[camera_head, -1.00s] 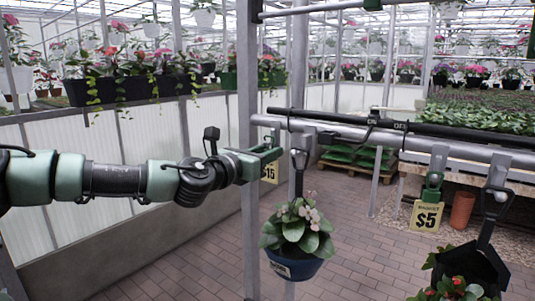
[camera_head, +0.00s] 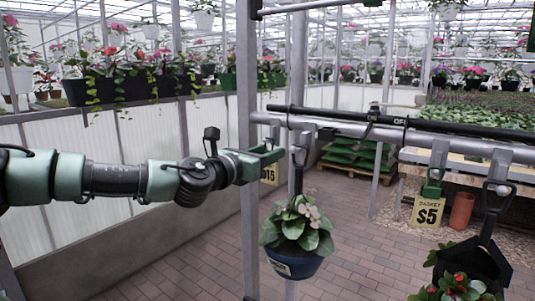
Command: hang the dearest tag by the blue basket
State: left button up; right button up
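The blue basket (camera_head: 292,265), with a leafy plant and pale pink flowers, hangs upright below the grey rail (camera_head: 345,131) on a dark hanger. A yellow tag reading $15 (camera_head: 270,175) shows just below my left gripper's fingers, partly hidden by them. A yellow tag reading $5 (camera_head: 428,212) hangs by a green clip (camera_head: 432,183) from the rail at the right. My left gripper (camera_head: 268,157) is up and left of the blue basket, close under the rail. I cannot tell whether its fingers hold the $15 tag.
A dark basket with red flowers (camera_head: 477,264) hangs at the lower right. A grey post (camera_head: 248,210) stands behind my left gripper. A black bar (camera_head: 345,115) runs along above the rail. Open brick floor (camera_head: 350,240) lies below.

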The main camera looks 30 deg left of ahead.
pick_arm(q)
jog(key=shift+o, duration=0.6)
jog(key=s, duration=0.7)
jog(key=shift+s+a, duration=0.3)
jog(key=shift+s, duration=0.1)
